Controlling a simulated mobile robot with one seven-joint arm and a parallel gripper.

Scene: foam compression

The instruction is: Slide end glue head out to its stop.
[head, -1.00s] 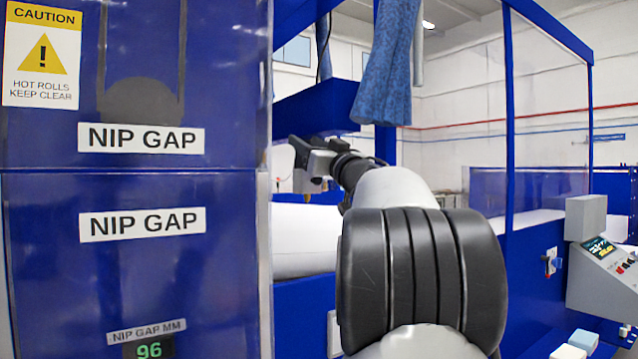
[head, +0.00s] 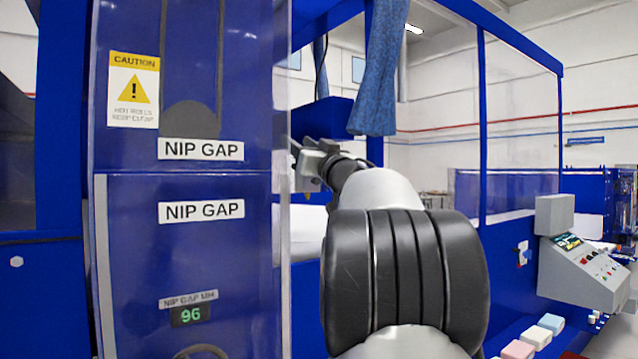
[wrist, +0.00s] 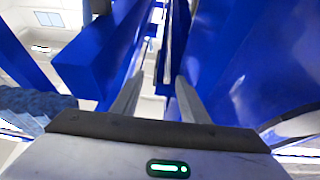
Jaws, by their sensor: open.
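I cannot make out a part that is clearly the end glue head. A blue box-shaped housing (head: 318,117) stands behind and above my gripper (head: 308,160) in the head view, with a dark cable above it. My gripper is partly hidden by my own arm and the machine's clear edge. In the wrist view my gripper (wrist: 160,78) has its two grey fingers apart, with no object seen held between them. A large blue block (wrist: 100,62) lies left of the fingers, and another blue surface (wrist: 235,65) lies close on the right.
The tall blue NIP GAP cabinet (head: 180,265) stands close on the left, its display reading 96. A blue fabric strip (head: 378,70) hangs above my arm. A grey control console (head: 575,265) and several coloured foam blocks (head: 535,337) are at the right.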

